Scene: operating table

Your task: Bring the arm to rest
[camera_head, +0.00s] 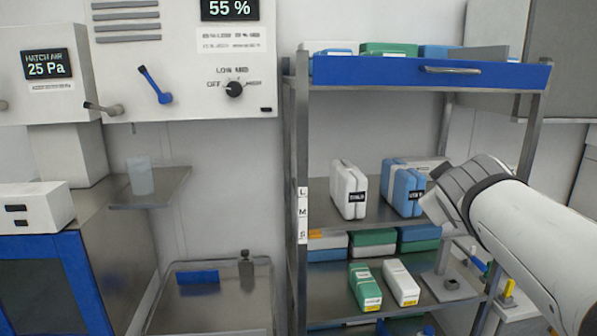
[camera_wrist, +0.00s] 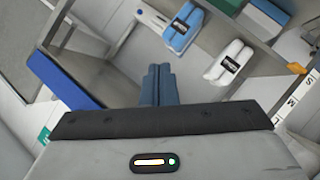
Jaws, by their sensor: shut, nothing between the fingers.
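My arm (camera_head: 530,235) reaches in from the right edge in the head view, in front of the right side of the shelf rack. Its grey wrist end (camera_head: 462,188) is near the middle shelf, just right of the blue pack (camera_head: 403,187). My gripper (camera_wrist: 158,85) shows in the wrist view with its two blue-grey fingers together and nothing between them. The blue pack also shows in the wrist view (camera_wrist: 184,27), above the fingers, and appears apart from them. The fingertips are not clear in the head view.
The metal rack (camera_head: 299,150) has a blue drawer (camera_head: 370,71) on top. A white pack (camera_head: 349,190) stands on its middle shelf; green and white boxes lie lower. A metal table (camera_head: 220,305) and a cup (camera_head: 140,176) on a side shelf are at left.

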